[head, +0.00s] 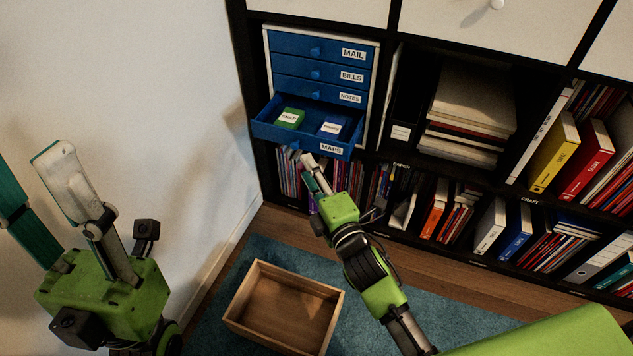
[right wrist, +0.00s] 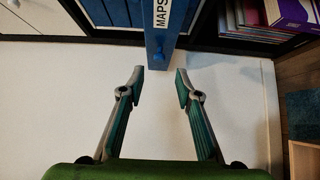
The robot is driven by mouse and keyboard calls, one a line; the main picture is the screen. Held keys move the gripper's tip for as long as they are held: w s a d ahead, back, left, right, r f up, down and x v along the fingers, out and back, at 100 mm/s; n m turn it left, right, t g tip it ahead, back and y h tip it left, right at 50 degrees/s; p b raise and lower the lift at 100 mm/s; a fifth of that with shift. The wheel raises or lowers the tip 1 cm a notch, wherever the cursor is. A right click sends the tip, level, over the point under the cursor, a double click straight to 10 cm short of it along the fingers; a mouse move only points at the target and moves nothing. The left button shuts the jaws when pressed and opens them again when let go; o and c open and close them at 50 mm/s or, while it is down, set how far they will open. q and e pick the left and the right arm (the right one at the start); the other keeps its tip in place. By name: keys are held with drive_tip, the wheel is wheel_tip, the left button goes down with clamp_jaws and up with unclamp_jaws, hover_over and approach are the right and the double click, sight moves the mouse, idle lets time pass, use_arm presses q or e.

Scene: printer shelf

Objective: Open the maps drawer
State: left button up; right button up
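The blue maps drawer (head: 290,135) is pulled out at the bottom of the blue drawer unit; its front carries a white MAPS label. My right gripper (head: 309,163) is just below and in front of the drawer front. In the right wrist view my right gripper (right wrist: 159,76) is open and empty, its fingers apart, with the maps drawer (right wrist: 160,40) and its small knob (right wrist: 158,56) just beyond the fingertips. My left gripper (head: 30,165) is open and empty, near the white wall.
The mail, bills and notes drawers (head: 300,70) above are shut. Books and binders fill the black shelf (head: 455,170) to the right and below. An empty wooden tray (head: 240,293) lies on the blue rug (head: 255,250). The white wall (head: 130,90) is close at left.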

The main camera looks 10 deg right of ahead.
drive_tip(key=shift+s+d, duration=0.2)
drive_tip(key=shift+s, duration=0.8)
drive_tip(key=shift+s+d, duration=0.2)
drive_tip(key=shift+s, duration=0.75)
